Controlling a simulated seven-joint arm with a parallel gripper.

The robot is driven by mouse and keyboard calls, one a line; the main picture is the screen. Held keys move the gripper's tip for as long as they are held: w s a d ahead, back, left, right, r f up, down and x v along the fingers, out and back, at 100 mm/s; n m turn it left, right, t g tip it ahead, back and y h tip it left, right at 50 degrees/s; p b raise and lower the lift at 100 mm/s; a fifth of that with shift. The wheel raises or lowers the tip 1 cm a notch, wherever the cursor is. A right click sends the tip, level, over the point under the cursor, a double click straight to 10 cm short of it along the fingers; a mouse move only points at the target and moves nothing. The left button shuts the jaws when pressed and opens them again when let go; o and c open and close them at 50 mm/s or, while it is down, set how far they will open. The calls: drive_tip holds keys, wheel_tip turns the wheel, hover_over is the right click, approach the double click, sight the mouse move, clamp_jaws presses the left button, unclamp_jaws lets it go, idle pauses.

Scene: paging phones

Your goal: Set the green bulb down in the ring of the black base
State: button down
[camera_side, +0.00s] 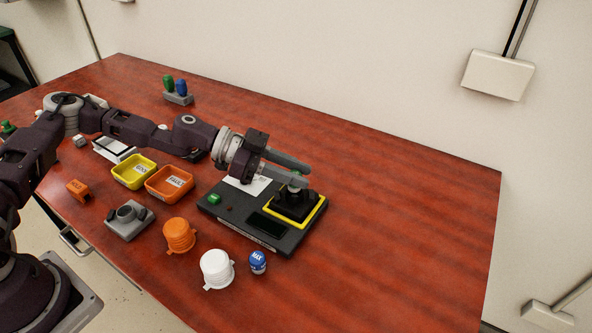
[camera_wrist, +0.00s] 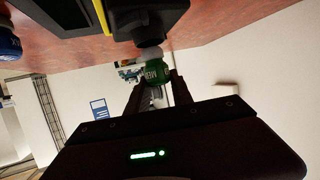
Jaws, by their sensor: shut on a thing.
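My gripper (camera_side: 303,174) is shut on the green bulb (camera_wrist: 157,70), which has pale lettering and a whitish end. The black base (camera_side: 292,206) stands inside a yellow square frame on a flat dark device. The bulb is directly above the base. In the wrist view, the bulb's whitish end is right against or just short of the base's narrow dark part (camera_wrist: 150,46); I cannot tell whether they touch. The ring itself is hidden.
A blue-labelled jar (camera_side: 258,262), a white tub (camera_side: 217,269) and an orange tub (camera_side: 179,235) stand in front of the device (camera_side: 233,221). Yellow (camera_side: 134,172) and orange (camera_side: 170,182) bins and a grey fixture (camera_side: 129,220) are to the left. The table's right side is clear.

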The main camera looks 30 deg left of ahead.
drive_tip(key=shift+f, duration=0.25)
idle(0.7)
drive_tip(key=shift+f, duration=0.4)
drive_tip(key=shift+f, duration=0.45)
idle(0.6)
drive_tip(key=c, duration=0.7)
unclamp_jaws()
drive_tip(key=shift+r, duration=2.95)
